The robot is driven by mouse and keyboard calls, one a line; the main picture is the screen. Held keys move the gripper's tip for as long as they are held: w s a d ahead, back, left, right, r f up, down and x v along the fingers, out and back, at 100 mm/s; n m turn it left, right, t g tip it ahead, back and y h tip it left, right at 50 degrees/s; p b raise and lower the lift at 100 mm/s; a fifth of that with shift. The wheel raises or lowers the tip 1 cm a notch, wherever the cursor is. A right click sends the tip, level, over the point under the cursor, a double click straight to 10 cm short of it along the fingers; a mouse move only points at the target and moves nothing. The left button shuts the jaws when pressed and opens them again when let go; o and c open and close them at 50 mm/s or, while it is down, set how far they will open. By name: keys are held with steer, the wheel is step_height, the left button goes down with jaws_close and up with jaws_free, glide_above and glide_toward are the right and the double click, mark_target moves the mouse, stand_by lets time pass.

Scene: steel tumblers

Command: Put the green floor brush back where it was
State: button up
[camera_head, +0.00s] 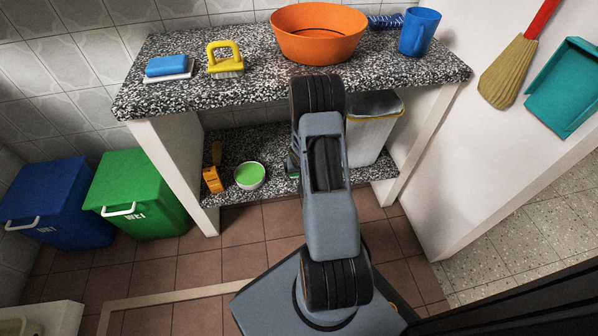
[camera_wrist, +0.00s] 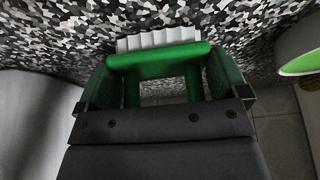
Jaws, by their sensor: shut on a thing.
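The green floor brush (camera_wrist: 150,66) has a green handle frame and white bristles and shows in the wrist view. My gripper (camera_wrist: 161,64) is shut on it, with one finger on each side. The bristles face the speckled lower shelf (camera_wrist: 255,65), close to it; I cannot tell whether they touch. In the head view my arm hides most of the gripper and brush, which are at the lower shelf (camera_head: 275,144) under the counter.
A white tub with green contents (camera_head: 250,175) and an orange object (camera_head: 212,180) stand left of my gripper on the shelf. A pale bin (camera_head: 368,135) stands right. Above is the counter (camera_head: 215,94), holding an orange basin (camera_head: 318,36), yellow-handled brush (camera_head: 225,60) and blue mug (camera_head: 419,33).

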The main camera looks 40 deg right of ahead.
steer(key=shift+f, duration=0.15)
steer(key=shift+f, duration=0.15)
steer(key=o, duration=0.6)
steer(key=shift+r+p, duration=0.35)
steer(key=shift+r, duration=0.25)
steer(key=p+v, duration=0.6)
steer(key=v, duration=0.5)
steer(key=shift+s+a+r, duration=0.1)
steer(key=shift+s+r, duration=0.05)
steer(key=shift+r, duration=0.05)
